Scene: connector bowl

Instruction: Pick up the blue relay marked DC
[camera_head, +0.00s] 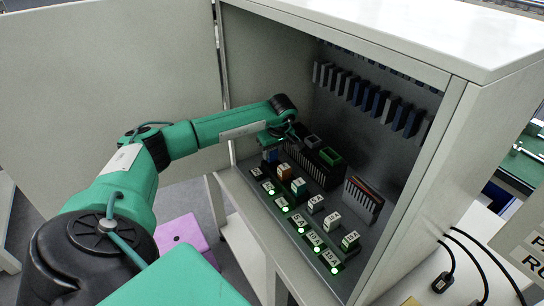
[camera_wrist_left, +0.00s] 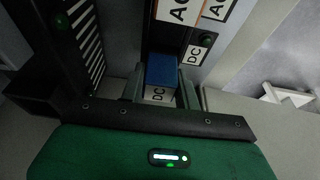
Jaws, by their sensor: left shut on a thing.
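The blue relay (camera_wrist_left: 161,72) is between the two fingers of my left gripper (camera_wrist_left: 161,84) in the left wrist view. Its pale face reads DC. In the head view the blue relay (camera_head: 270,155) is at the far left end of the relay row in the cabinet, with my left gripper (camera_head: 272,146) over it from above. The gripper is shut on it. The gripper partly hides the relay, and I cannot tell whether its base is clear of the panel. My right gripper is not in view.
Other relays stand along the row to the right, among them an orange one (camera_head: 285,171) and a teal one (camera_head: 299,187). Green-lit labels (camera_head: 301,225) run in front. Dark finned modules (camera_head: 318,160) stand behind. The cabinet wall (camera_head: 410,190) bounds the right side.

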